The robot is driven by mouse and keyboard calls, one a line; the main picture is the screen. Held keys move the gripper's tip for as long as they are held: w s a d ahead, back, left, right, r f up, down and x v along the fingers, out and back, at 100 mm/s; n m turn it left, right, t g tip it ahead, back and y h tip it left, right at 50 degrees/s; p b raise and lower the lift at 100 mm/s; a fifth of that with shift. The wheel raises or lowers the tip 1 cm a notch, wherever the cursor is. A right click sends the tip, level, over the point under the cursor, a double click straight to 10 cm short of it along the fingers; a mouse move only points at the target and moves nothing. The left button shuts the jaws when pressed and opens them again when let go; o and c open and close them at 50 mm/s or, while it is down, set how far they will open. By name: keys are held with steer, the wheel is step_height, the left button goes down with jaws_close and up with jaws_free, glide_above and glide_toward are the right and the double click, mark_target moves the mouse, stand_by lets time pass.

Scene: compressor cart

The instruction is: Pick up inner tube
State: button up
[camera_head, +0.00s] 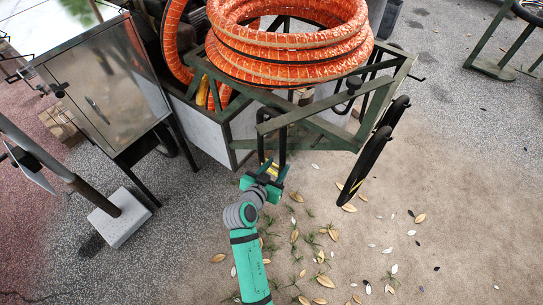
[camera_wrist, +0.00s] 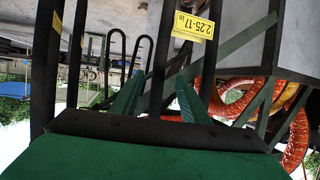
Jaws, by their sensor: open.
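A black inner tube (camera_head: 283,146) hangs as a narrow loop at the front corner of the green cart frame. In the wrist view its dark strands (camera_wrist: 160,50) run up and down, and a yellow label (camera_wrist: 195,24) reading 2.25-17 is beside them. My gripper (camera_head: 272,171) is at the lower end of the loop. In the wrist view my gripper (camera_wrist: 158,88) has its two teal fingers apart, with a black strand showing between them. I cannot tell whether the fingers touch it. More dark strands show to the left.
The green cart frame (camera_head: 322,138) carries a coiled orange hose (camera_head: 290,45). A metal cabinet (camera_head: 105,85) and a post on a concrete block (camera_head: 120,217) are at the left. Leaf-strewn ground at the lower right is open.

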mark_target(280, 162)
steer(key=shift+x, duration=2.65)
steer(key=shift+a+f, duration=0.1)
steer(key=shift+a, duration=0.05)
steer(key=shift+c, duration=0.6)
jaws_close()
